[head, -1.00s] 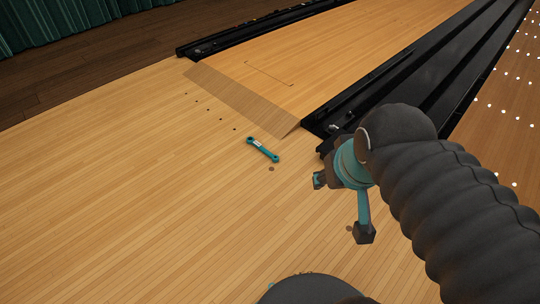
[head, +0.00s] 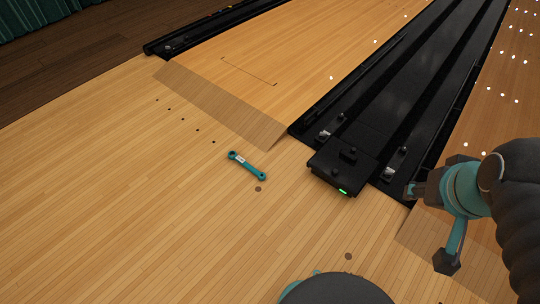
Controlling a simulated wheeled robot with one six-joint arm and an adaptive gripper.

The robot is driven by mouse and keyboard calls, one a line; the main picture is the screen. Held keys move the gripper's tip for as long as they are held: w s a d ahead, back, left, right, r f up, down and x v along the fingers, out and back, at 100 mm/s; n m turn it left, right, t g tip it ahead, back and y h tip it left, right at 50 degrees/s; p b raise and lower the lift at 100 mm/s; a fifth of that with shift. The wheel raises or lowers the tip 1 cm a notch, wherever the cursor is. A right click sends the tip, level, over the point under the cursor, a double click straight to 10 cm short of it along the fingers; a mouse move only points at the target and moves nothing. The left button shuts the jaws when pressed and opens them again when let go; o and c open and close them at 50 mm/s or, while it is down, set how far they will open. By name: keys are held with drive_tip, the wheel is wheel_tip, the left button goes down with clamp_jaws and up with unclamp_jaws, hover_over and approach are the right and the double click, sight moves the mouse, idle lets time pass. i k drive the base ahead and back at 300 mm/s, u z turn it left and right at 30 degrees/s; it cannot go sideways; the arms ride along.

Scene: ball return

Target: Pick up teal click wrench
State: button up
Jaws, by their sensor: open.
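The teal click wrench (head: 255,172) lies flat on the wooden floor left of the centre in the head view. It has a ring at each end and a pale label near its upper left end. My gripper (head: 426,226) is at the right, teal and dark grey, with its fingers apart. It is well to the right of the wrench, touching nothing that I can see, and holds nothing visible. The wrench is in full view.
A black box with a green light (head: 335,168) stands at the end of the dark gutters (head: 400,95), between wrench and gripper. A lane (head: 240,80) runs up beyond the wrench. Bare floor (head: 130,210) lies open to its left and front.

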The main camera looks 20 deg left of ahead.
sight(262, 177)
drive_tip(key=z, duration=0.05)
drive_tip(key=i, duration=0.65)
drive_tip(key=u, duration=0.75)
drive_tip(key=i, duration=0.4)
drive_tip(key=u, duration=0.4)
